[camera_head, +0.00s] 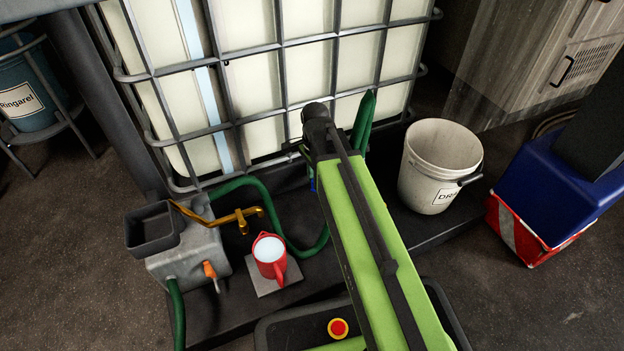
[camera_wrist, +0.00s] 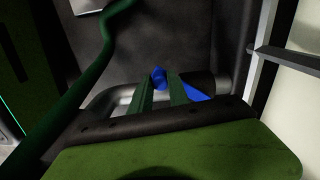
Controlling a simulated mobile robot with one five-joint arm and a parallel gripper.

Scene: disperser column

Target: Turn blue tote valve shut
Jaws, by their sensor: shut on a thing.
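The blue tote valve handle (camera_wrist: 159,76) shows in the wrist view between and beyond my two green fingertips, with more blue at the lower right. My gripper (camera_wrist: 161,83) is shut on the blue handle; the fingers hide part of it. The handle's exact angle is hard to tell. In the head view a small bit of blue handle (camera_head: 313,184) shows beside my green arm, which covers most of the valve. The white caged tote (camera_head: 262,120) stands behind it.
A green hose (camera_head: 300,250) curves left of my arm. A grey box (camera_head: 185,255) with an orange tap, a brass pipe (camera_head: 235,217) and a red jug (camera_head: 270,258) stand left. A white bucket (camera_head: 432,165) stands right, near a blue-and-red unit (camera_head: 555,200).

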